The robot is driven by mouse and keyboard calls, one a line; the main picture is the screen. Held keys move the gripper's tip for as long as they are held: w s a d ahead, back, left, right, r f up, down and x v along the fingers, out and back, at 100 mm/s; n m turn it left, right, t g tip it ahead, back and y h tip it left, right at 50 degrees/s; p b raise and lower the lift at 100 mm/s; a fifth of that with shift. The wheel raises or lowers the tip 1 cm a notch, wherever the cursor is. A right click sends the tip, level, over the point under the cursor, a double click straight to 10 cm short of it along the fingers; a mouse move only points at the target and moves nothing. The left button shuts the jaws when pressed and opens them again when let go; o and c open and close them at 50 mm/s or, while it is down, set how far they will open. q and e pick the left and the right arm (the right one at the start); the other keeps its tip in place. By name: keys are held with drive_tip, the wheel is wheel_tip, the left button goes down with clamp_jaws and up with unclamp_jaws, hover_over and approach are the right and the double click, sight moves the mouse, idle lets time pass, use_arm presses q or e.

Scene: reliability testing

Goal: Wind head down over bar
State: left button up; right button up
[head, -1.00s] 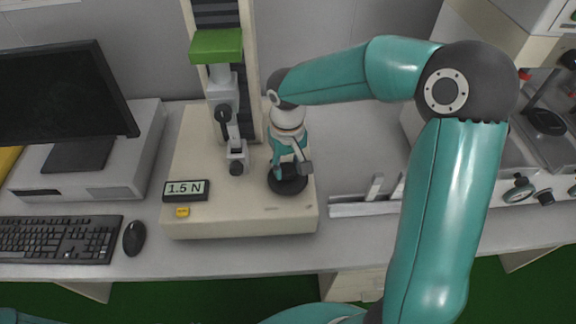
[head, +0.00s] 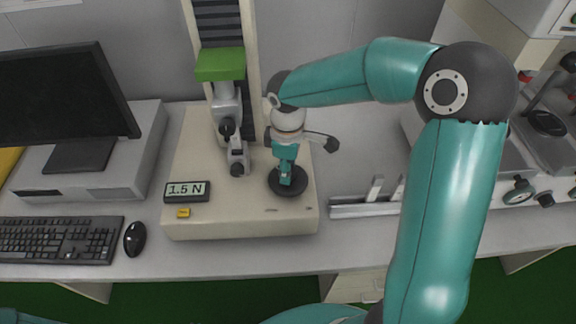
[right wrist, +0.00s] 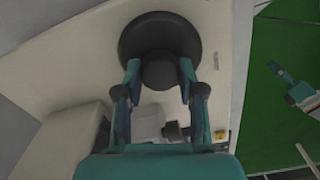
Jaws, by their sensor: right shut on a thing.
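The tester's head is a green block (head: 220,64) on the cream column. A grey clamp (head: 227,105) with a black knob hangs from it. Below it is a lower grey clamp (head: 238,158); the two look close or overlapping. I cannot make out the bar clearly or whether they touch. A black round handwheel (head: 301,187) lies on the base, right of the clamps; the right wrist view shows it too (right wrist: 135,40). My right gripper (head: 286,179) points down, shut on the wheel's hub (right wrist: 160,72). A small teal piece (right wrist: 290,86), probably my left gripper, shows in the wrist view.
A display (head: 186,191) reads 1.5 N, with a yellow button (head: 183,213) below. A monitor (head: 65,95), keyboard (head: 55,240) and mouse (head: 134,238) stand left. A metal fixture (head: 365,207) lies right of the base, and other equipment (head: 545,125) beyond.

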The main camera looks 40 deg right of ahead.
drive_tip(key=n, duration=0.4)
drive_tip(key=shift+w+r+n+p, duration=0.1)
drive_tip(key=shift+r+n+p, duration=0.1)
drive_tip(key=shift+n+p, duration=0.15)
drive_tip(key=n+p, duration=0.1)
drive_tip(key=n, duration=0.4)
idle(0.3)
drive_tip(key=o, duration=1.1)
drive_tip(key=shift+f, duration=0.15)
drive_tip(key=shift+o, duration=0.2)
wheel_tip(320, 180, up, 12)
